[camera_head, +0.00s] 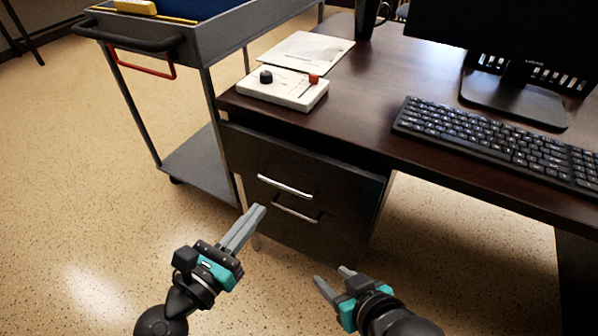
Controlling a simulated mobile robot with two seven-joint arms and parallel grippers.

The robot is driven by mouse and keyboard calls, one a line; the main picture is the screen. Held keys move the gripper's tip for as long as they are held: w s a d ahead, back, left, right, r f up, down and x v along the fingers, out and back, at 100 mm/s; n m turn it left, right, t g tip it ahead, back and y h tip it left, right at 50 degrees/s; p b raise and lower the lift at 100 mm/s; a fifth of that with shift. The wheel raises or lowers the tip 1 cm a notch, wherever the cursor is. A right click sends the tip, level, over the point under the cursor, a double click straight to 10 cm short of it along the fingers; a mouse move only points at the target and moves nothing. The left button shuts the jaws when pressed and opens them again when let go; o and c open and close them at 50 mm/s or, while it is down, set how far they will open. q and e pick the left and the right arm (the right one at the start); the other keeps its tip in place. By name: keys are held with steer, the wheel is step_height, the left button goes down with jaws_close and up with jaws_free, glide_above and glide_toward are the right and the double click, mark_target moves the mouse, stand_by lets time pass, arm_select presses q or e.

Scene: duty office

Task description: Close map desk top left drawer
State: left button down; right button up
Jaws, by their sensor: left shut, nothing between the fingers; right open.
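The dark map desk (370,115) has a drawer unit under its left end. The top left drawer (245,150) has a silver bar handle (285,187). Its front seems to stand out from the desk, with a dark gap under the desktop edge; how far it is out is hard to tell. A lower drawer (335,238) with a similar handle (297,210) is below it. My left gripper (260,210) is shut and empty, in front of the drawers, just below and left of the top handle in the picture. My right gripper (332,274) is open and empty, lower and further right.
A grey cart (200,165) stands close against the desk's left side. On the desktop are a white control box (283,92), papers (305,50), a black keyboard (490,137) and a monitor (520,50). The speckled floor (90,210) in front and left is clear.

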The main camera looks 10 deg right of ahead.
arm_select(q)
steer(key=p, duration=0.2)
glide_toward(300, 157)
steer(key=shift+m, duration=0.3)
steer(key=x, duration=0.5)
steer(key=shift+w+d, duration=0.1)
steer(key=shift+w, duration=0.05)
steer(key=shift+w+d+b, duration=0.35)
steer(key=shift+w+d, duration=0.1)
steer(key=shift+w, duration=0.15)
arm_select(e)
steer(key=shift+s+d+r+g+h, duration=0.15)
steer(key=shift+s+d+g+h, duration=0.15)
steer(key=shift+s+d+g, duration=0.3)
steer(key=shift+s+d+r+g+h, duration=0.15)
steer(key=shift+s+d+g+h, duration=0.2)
steer(key=shift+d, duration=0.45)
